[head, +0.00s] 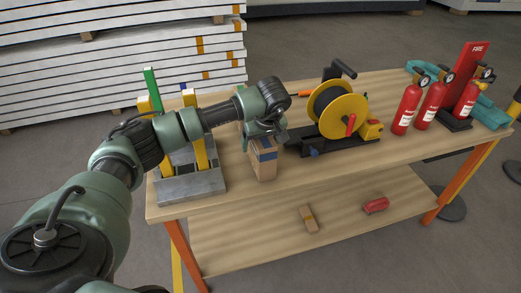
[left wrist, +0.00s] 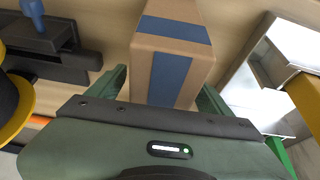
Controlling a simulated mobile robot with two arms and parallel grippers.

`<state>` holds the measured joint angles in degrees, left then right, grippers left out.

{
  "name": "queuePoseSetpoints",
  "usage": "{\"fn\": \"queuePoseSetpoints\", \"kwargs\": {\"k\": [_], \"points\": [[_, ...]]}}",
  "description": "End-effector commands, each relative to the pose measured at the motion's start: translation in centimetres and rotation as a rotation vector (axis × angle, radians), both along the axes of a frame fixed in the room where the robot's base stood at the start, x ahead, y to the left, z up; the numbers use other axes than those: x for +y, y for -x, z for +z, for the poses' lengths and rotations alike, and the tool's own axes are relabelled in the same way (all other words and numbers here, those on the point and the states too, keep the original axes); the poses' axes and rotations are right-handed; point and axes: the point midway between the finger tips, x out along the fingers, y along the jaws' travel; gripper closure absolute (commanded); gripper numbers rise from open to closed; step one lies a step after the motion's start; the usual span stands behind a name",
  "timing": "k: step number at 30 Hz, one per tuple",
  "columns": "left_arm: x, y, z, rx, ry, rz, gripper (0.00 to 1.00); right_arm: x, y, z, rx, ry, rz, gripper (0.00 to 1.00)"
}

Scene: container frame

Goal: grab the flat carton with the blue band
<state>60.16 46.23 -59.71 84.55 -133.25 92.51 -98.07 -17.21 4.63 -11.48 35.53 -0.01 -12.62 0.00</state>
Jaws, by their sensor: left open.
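The brown cardboard carton with the blue band (head: 264,170) stands on the wooden table, right of the grey metal rack. In the left wrist view the carton (left wrist: 185,22) is straight ahead, its blue band running over two faces. My left gripper (head: 264,138) is at the carton's upper part and hides some of it in the head view. In the left wrist view the gripper (left wrist: 163,82) is open, with one green finger on each side of the carton's near end. I cannot tell whether the fingers touch it. My right gripper is not in view.
The grey rack with yellow posts (head: 190,186) stands close left of the carton. A yellow cable reel (head: 343,115) on a black base is close right. Red fire extinguishers (head: 407,108) stand farther right. The lower shelf (head: 260,240) holds a small brown box (head: 308,218) and a red item (head: 376,205).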

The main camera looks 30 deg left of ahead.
Motion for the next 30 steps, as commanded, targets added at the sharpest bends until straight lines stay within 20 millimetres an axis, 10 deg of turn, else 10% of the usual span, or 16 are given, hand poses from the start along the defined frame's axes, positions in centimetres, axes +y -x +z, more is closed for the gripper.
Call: {"fn": "queuePoseSetpoints", "kwargs": {"k": [5,13,30], "points": [[0.0,0.0,0.0,0.000,0.000,0.000,0.23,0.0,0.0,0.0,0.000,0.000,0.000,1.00],[0.0,0.0,0.0,0.000,0.000,0.000,0.98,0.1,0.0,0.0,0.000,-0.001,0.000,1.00],[0.0,-0.2,2.8,-0.008,0.001,0.000,1.00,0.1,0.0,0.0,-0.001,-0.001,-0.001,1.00]]}}
